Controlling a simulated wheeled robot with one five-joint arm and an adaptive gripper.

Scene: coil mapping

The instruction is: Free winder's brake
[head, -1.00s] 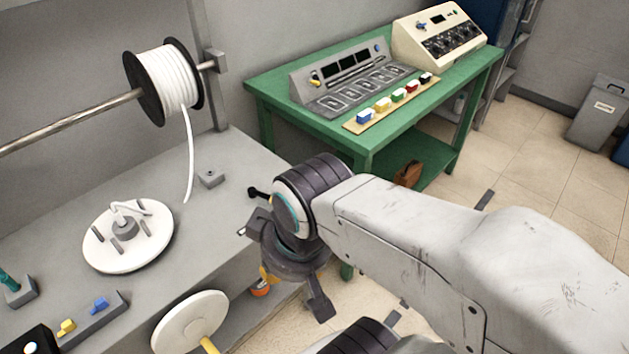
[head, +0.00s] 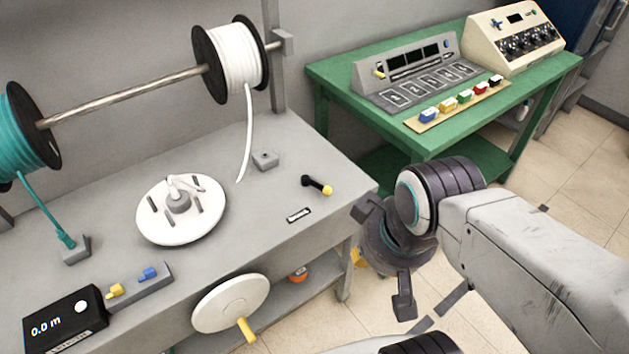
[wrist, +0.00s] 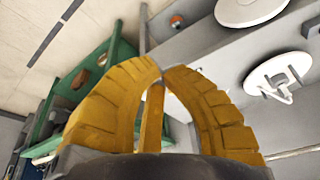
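The winder has a white disc (head: 181,210) with several grey pegs on the bench top and a white crank wheel (head: 231,303) with a yellow handle on the bench front. A black lever with a yellow tip (head: 317,185) lies low over the bench near its right edge, by a small dark label (head: 299,215) too small to read; it looks like the brake. My gripper (head: 358,258) hangs off the bench's right front edge, below and right of the lever, mostly hidden by my wrist. In the wrist view its yellow fingers (wrist: 161,70) meet at the tips, with nothing visible between them.
A white spool (head: 239,66) and a teal spool (head: 22,128) hang on a rod above the grey bench (head: 258,240). A black length counter (head: 68,318) sits front left. A green table (head: 345,75) with control panels stands behind my arm. An orange roll (head: 299,274) lies under the bench.

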